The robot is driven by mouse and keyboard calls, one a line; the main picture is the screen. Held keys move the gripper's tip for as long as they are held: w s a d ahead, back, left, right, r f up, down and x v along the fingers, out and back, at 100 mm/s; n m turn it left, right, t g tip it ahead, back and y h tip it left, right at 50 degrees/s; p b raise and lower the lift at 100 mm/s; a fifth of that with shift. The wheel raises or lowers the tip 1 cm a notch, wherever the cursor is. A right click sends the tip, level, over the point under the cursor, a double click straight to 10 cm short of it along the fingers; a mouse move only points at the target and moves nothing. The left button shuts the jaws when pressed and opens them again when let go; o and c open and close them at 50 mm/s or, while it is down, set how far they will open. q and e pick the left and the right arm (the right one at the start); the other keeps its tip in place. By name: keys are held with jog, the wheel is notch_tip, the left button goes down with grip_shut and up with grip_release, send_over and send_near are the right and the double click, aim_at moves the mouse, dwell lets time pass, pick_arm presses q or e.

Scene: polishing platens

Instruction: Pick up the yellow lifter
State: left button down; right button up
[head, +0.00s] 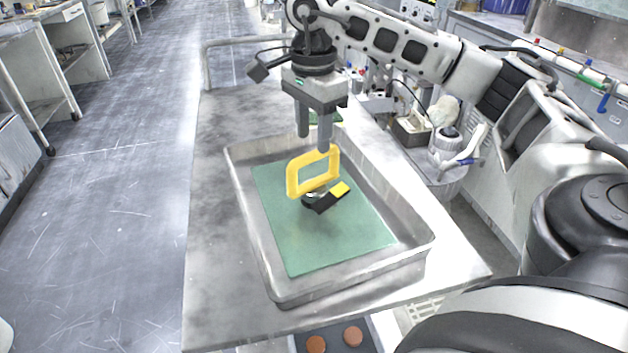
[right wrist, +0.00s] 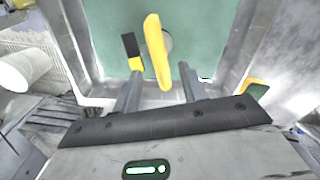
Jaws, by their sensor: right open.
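The yellow lifter (head: 310,157) stands in the metal tray with its looped handle up. In the right wrist view the handle (right wrist: 156,52) appears as a narrow upright bar, with a grey round part partly hidden behind it. My right gripper (head: 314,143) is open and empty, pointing down just above and behind the handle in the head view. In the right wrist view its two fingertips (right wrist: 159,74) lie on either side of the handle's near end. Whether they touch it I cannot tell. My left gripper is not in view.
A black and yellow tool (head: 325,198) lies close beside the lifter on the green mat (head: 330,250). The tray's raised metal walls (head: 350,279) surround both. The table (head: 215,220) left of the tray is clear. Bench equipment (head: 447,145) stands at the right.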

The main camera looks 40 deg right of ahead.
aim_at(314, 151)
notch_tip(314, 151, down, 5)
jog(key=shift+f, duration=0.15)
grip_shut()
dwell(1.5)
